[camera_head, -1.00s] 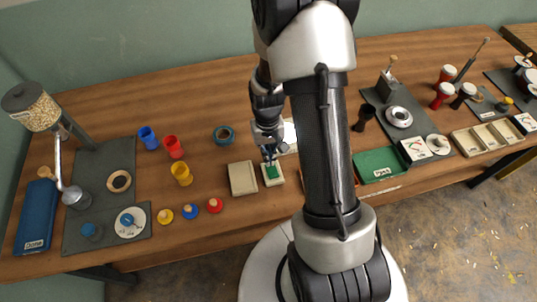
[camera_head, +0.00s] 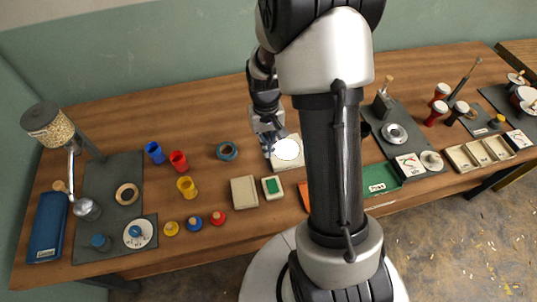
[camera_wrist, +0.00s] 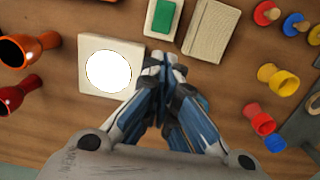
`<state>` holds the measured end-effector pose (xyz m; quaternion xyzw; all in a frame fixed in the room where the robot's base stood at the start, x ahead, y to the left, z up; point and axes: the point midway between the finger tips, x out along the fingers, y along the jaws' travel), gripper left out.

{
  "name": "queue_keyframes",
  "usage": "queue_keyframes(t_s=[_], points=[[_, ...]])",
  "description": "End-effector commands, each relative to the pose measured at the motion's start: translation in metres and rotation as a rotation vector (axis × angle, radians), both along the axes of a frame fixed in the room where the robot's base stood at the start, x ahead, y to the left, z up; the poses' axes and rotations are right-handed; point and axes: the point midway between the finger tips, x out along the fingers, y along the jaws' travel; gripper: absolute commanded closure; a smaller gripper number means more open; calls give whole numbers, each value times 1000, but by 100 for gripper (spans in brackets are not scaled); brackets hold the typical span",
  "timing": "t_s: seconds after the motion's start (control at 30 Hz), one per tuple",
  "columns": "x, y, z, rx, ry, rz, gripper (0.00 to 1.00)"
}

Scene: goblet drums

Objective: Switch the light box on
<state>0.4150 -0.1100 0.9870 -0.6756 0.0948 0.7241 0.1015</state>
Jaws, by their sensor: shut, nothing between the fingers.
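The light box (camera_head: 274,165) is a flat cream box with a round, bright white disc on top; it also shows in the wrist view (camera_wrist: 125,48), left of my gripper. The disc looks lit. A small cream switch block with a green pad (camera_head: 273,186) sits in front of it, at the top of the wrist view (camera_wrist: 163,18). My gripper (camera_wrist: 168,62) is shut and empty, above the table beside the light box's edge. In the head view my gripper (camera_head: 267,150) overlaps the box's left side. I cannot tell whether it touches anything.
A plain beige box (camera_head: 244,193) stands left of the switch block. A blue-green ring (camera_head: 227,151) lies further back left. Blue, red and yellow cups (camera_head: 187,187) and coloured knobs (camera_head: 217,217) are left.

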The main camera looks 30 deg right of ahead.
Motion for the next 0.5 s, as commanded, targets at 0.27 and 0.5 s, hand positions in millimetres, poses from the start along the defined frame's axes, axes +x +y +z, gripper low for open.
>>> queue_keyframes(t_s=[0.27, 0.5], points=[[4, -1, 23, 0, 1, 0, 100], [4, -1, 23, 0, 1, 0, 100]])
